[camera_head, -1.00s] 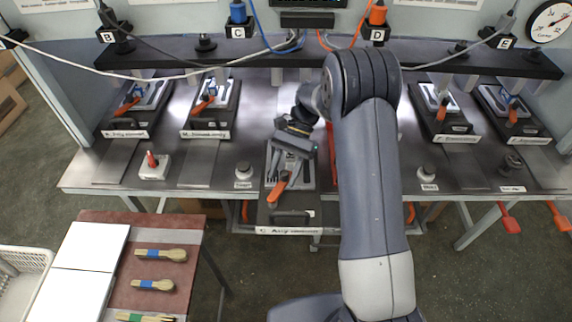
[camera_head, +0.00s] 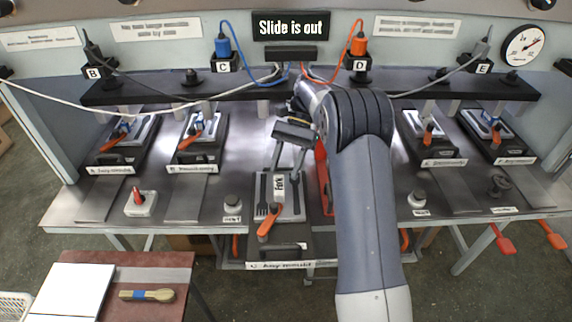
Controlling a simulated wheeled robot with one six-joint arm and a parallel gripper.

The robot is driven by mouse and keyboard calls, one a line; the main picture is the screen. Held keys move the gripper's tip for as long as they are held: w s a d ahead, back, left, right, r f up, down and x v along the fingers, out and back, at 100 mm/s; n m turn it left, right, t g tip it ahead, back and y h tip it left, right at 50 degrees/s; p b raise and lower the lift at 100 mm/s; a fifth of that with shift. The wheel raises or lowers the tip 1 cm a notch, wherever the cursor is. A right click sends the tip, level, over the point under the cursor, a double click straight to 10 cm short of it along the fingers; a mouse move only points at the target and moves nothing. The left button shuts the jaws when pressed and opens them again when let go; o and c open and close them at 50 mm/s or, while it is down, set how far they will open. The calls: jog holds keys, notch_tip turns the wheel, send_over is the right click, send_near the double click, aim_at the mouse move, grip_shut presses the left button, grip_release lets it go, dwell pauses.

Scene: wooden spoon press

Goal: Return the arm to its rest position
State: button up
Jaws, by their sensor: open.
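The slide juts out past the bench's front edge. On it lies a grey mould plate (camera_head: 292,208) with a fork shape and a "Fork" label (camera_head: 280,187). An orange handle (camera_head: 270,222) stands in front of the fingers, apart from them. The sign (camera_head: 291,25) reads "Slide is out".
A black rail (camera_head: 180,90) with plugs runs along the back. Other mould stations, one of them here (camera_head: 200,140), stand left and right. A red-tipped button box (camera_head: 141,203) is on the bench. A brown side table (camera_head: 150,270) at lower left holds a white board and a wooden spoon.

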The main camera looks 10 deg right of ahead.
aim_at(276, 204)
jog(key=shift+s, duration=0.1)
dwell(0.3)
jog(key=p+x, duration=0.1)
jog(key=x, duration=0.9)
jog(key=shift+s+a+f+p, duration=0.1)
jog(key=shift+s+f+p, duration=0.05)
jog(key=shift+f+p, duration=0.2)
jog(key=shift+w+r, duration=0.35)
jog(key=b+v, duration=0.2)
jog(key=v, duration=0.8)
jog(key=p+x, duration=0.2)
jog(key=x, duration=0.9)
jog(key=shift+s, duration=0.2)
jog(key=shift+d+m+t+y, duration=0.3)
jog(key=shift+d+m, duration=0.1)
jog(key=shift+m, duration=0.1)
jog(key=shift+s+d+m+t+y+b, duration=0.3)
jog(key=shift+m+y+b, duration=0.1)
jog(key=shift+m, duration=0.3)
